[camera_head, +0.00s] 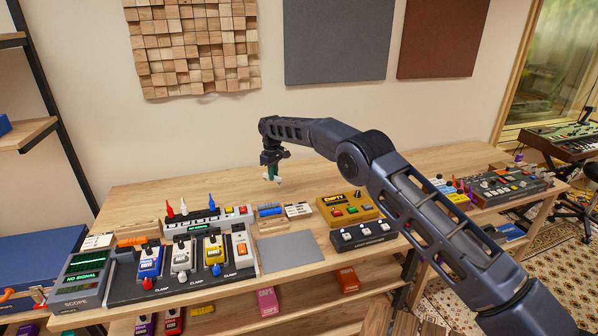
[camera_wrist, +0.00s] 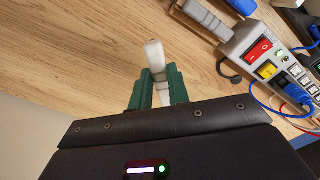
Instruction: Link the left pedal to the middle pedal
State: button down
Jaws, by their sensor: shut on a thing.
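The left pedal (camera_head: 149,263) is blue, the middle pedal (camera_head: 181,259) is pale grey and the right pedal (camera_head: 213,251) is yellow. They stand side by side on a dark board (camera_head: 120,286) with clamp labels along its front. My gripper (camera_head: 272,174) is above the back of the bench, to the right of and behind the pedals. In the wrist view its green fingers (camera_wrist: 156,88) are shut on a whitish-grey bar-like piece (camera_wrist: 153,54), which sticks out past the fingertips. The sides of the pedals facing each other are hard to make out.
A power strip (camera_head: 190,222) with red, white and blue plugs stands behind the pedals; it also shows in the wrist view (camera_wrist: 262,48). A scope (camera_head: 83,278) is at the left. A grey mat (camera_head: 290,252) and a yellow-brown box (camera_head: 350,209) lie to the right.

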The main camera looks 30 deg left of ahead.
jog(key=s+a+r+n, duration=0.1)
jog(key=s+a+n, duration=0.1)
jog(key=s+a, duration=0.35)
jog(key=s+a+n, duration=0.1)
jog(key=s+a, duration=0.1)
jog(key=s, duration=0.6)
jog(key=s+a+r+n, duration=0.1)
jog(key=s+a+n, duration=0.15)
jog(key=s, duration=0.45)
jog(key=s+a+f+n, duration=0.1)
jog(key=s+a+n, duration=0.1)
jog(key=s, duration=0.9)
jog(key=s+a+f+n, duration=0.2)
jog(key=s+a, duration=0.1)
jog(key=s, duration=0.9)
jog(key=shift+s+a+f, duration=0.15)
jog(key=shift+s+f, duration=0.05)
jog(key=shift+s, duration=0.1)
jog(key=shift+f, duration=1)
dwell(0.3)
jog(key=c, duration=0.9)
grip_release()
jog(key=shift+o, duration=0.2)
notch_tip(320, 180, up, 7)
dwell(0.6)
